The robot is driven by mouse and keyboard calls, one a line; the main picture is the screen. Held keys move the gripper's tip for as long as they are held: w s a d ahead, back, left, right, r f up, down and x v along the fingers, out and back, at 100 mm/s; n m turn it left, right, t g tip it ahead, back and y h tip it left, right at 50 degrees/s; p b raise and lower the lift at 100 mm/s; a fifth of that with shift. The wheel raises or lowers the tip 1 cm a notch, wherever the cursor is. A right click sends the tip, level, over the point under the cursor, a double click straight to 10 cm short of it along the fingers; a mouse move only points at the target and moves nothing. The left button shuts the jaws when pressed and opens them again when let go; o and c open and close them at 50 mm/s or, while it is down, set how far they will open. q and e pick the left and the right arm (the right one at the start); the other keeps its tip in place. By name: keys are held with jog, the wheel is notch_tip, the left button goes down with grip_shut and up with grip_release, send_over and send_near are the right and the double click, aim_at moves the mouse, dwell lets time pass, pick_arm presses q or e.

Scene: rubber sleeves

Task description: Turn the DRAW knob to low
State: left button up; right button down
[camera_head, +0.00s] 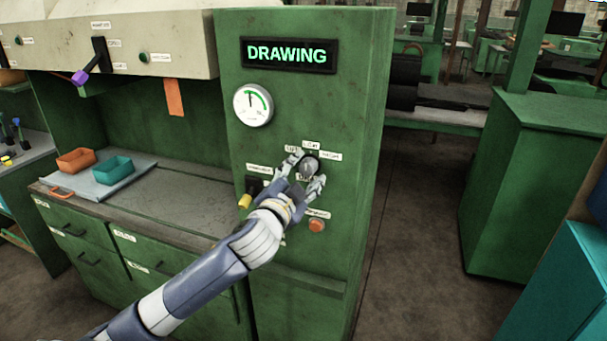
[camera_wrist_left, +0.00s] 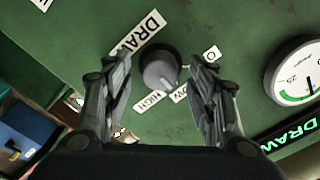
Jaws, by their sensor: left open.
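The DRAW knob (camera_head: 309,166) is a round grey knob on the green cabinet's front, among small white labels. In the left wrist view the knob (camera_wrist_left: 159,70) shows between my fingers, with a DRAW label (camera_wrist_left: 139,34), a HIGH label (camera_wrist_left: 150,100) and a partly hidden LOW label (camera_wrist_left: 179,94) around it. My left gripper (camera_head: 306,172) is open in front of the knob, and in the left wrist view its fingers (camera_wrist_left: 160,80) stand on both sides of it with gaps. I cannot tell surely which label the knob points to. My right gripper is not in view.
A lit DRAWING sign (camera_head: 288,55) and a round gauge (camera_head: 253,105) sit above the knob. An orange button (camera_head: 317,225) is below it, and a yellow-tipped lever (camera_head: 246,200) is to its left. A bench with an orange tray (camera_head: 76,160) and a teal tray (camera_head: 112,171) stands at the left.

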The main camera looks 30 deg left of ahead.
pick_arm(q)
jog(key=v, duration=0.7)
jog(key=shift+s, duration=0.2)
